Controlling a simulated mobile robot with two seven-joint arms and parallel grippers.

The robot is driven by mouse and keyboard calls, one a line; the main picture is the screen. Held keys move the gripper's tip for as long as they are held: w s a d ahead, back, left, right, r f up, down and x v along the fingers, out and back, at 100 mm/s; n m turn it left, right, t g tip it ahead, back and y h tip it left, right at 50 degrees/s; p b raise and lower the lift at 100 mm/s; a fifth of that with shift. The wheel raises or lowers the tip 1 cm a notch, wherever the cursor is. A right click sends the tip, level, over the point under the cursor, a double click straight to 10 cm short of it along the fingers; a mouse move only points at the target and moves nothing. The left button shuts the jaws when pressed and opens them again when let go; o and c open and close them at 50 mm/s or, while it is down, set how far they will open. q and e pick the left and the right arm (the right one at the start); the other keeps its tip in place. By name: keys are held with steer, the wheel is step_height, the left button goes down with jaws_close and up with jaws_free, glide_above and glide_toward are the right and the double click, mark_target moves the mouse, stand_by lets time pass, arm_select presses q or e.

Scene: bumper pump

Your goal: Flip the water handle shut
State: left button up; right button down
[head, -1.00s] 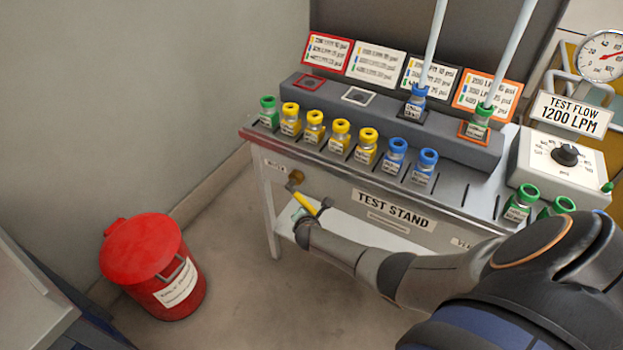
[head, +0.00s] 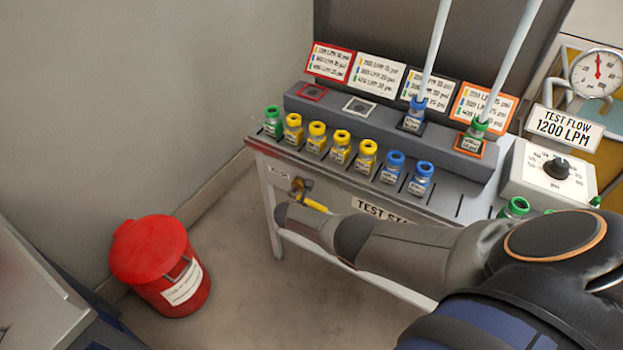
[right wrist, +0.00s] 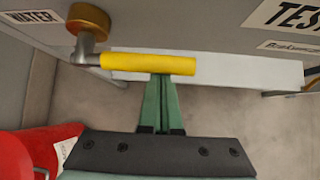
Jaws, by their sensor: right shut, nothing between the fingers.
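The yellow water handle (head: 315,204) sticks out to the right and slightly down from a brass valve (head: 300,184) on the front of the test stand. In the right wrist view, the handle (right wrist: 148,64) lies nearly level across the picture, joined to the valve (right wrist: 90,18) by a grey metal elbow. My right gripper (right wrist: 163,80) is shut and empty. Its green fingertips are right under the handle's middle and seem to touch it. In the head view, my right forearm hides the gripper. My left gripper is not in view.
A red lidded bin (head: 160,262) stands on the floor at left. The test stand (head: 440,198) carries several bottles with coloured tops. A dial gauge (head: 597,73) at top right has its needle near upright. A WATER label (right wrist: 32,17) is beside the valve.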

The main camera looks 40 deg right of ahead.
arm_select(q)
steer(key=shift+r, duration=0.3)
arm_select(e)
steer(key=shift+w+d+r, duration=0.1)
steer(key=shift+r, duration=0.35)
